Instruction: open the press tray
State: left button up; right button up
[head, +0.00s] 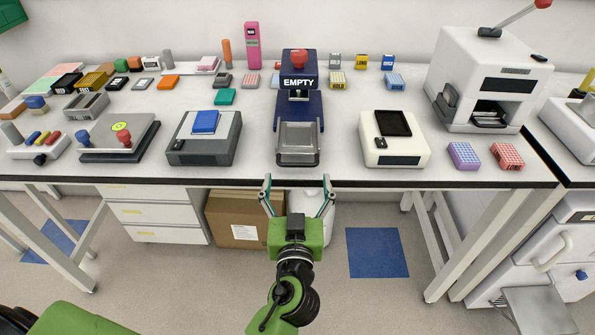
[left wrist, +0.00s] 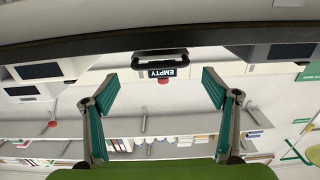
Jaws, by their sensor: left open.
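A dark blue press (head: 299,68) with a red knob and an "EMPTY" label stands at the middle of the bench. A grey metal tray (head: 298,137) sits at its front, close to the bench's front edge. My right gripper is not in view.
The bench edge (head: 340,182) lies between my left gripper and the tray. A grey device with a blue top (head: 186,150) stands left of the tray, a white one (head: 394,155) right. A large white lever machine (head: 480,60) stands further right. A cardboard box (head: 235,220) is below.

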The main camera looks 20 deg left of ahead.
pick_arm(q)
jog(key=v, duration=0.8)
jog(key=shift+w, duration=0.1)
jog(key=s+d+f+m+g+h, duration=0.1)
jog(key=d+f+m+g+h, duration=0.15)
jog(key=f, duration=0.95)
jog(key=d+f+m+g+h, duration=0.2)
jog(key=f+m, duration=0.1)
jog(key=f, duration=0.9)
jog(key=s+a+f+m+g, duration=0.15)
jog(key=s+f, duration=0.25)
jog(key=f, duration=0.5)
jog(key=s+a+f+g, duration=0.1)
jog(key=s+f+g, duration=0.25)
jog(key=f, duration=0.55)
jog(key=s+a+f+g, duration=0.2)
jog(key=s+a+f, duration=0.2)
jog(key=s, duration=0.5)
jog(key=s+a+f+n+g, duration=0.1)
jog(key=s+a+f, duration=0.3)
jog(key=s+f, duration=0.5)
jog(key=s+a+f+g, duration=0.4)
jog(key=s+f, duration=0.3)
jog(key=s, duration=0.4)
jog(key=shift+a, duration=0.4)
